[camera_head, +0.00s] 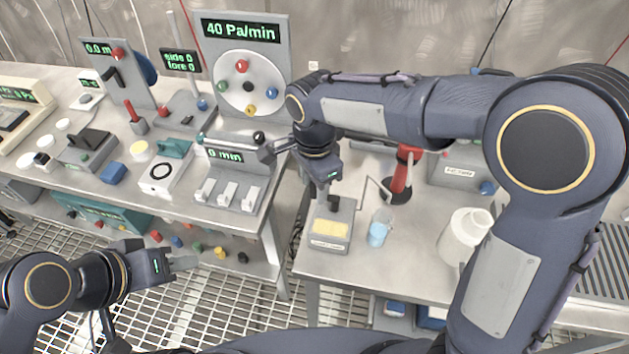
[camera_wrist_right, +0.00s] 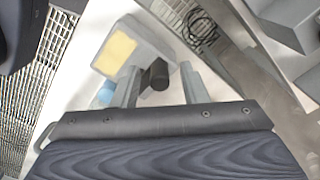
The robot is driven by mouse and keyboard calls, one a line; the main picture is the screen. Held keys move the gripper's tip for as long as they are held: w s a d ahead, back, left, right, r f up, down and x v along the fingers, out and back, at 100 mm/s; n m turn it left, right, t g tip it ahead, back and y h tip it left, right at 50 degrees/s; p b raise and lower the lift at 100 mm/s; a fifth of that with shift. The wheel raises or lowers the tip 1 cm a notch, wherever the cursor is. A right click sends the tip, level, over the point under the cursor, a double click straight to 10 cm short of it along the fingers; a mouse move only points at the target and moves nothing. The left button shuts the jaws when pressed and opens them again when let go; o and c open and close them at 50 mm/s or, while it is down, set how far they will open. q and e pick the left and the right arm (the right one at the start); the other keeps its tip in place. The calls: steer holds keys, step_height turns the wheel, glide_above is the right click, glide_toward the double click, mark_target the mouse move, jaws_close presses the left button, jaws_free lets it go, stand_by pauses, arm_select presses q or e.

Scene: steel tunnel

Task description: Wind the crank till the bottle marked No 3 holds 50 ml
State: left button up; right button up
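A grey box (camera_head: 325,236) with a yellow panel and an unreadable label stands on the right table; it also shows in the right wrist view (camera_wrist_right: 136,45). A dark crank knob (camera_wrist_right: 155,75) sticks up at its back. My right gripper (camera_wrist_right: 162,86) is open with a finger on each side of the knob; the knob is nearer the left finger, and contact is unclear. In the head view my right gripper (camera_head: 323,192) is above the box. A small bottle (camera_head: 379,230) with blue liquid stands right of the box; its marking and level are unreadable. My left gripper (camera_head: 184,263) hangs low at left, apart from everything.
A white jug (camera_head: 466,236) and a red stand (camera_head: 401,176) are on the right table. A bent thin tube rises near the bottle. The left table holds a 40 Pa/min panel (camera_head: 241,60), a 0 min display box (camera_head: 225,180) and other devices. A gap separates the tables.

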step_height(320, 180, up, 8)
steer(key=shift+f, duration=0.1)
stand_by(0.4)
stand_by(0.4)
steer(key=s+d+r+n+t+y, duration=0.1)
steer(key=s+d+n+y, duration=0.2)
steer(key=d, duration=0.4)
steer(key=s+d+n+t+y, duration=0.1)
steer(key=s+d+n, duration=0.1)
steer(key=s+d, duration=0.4)
steer(key=s+d+f+n+t, duration=0.3)
steer(key=s+d+f+n, duration=0.1)
steer(key=s, duration=0.5)
steer(key=shift+d+f+n+t, duration=0.25)
steer(key=shift+d+n+t, duration=0.15)
steer(key=shift+d+n, duration=0.3)
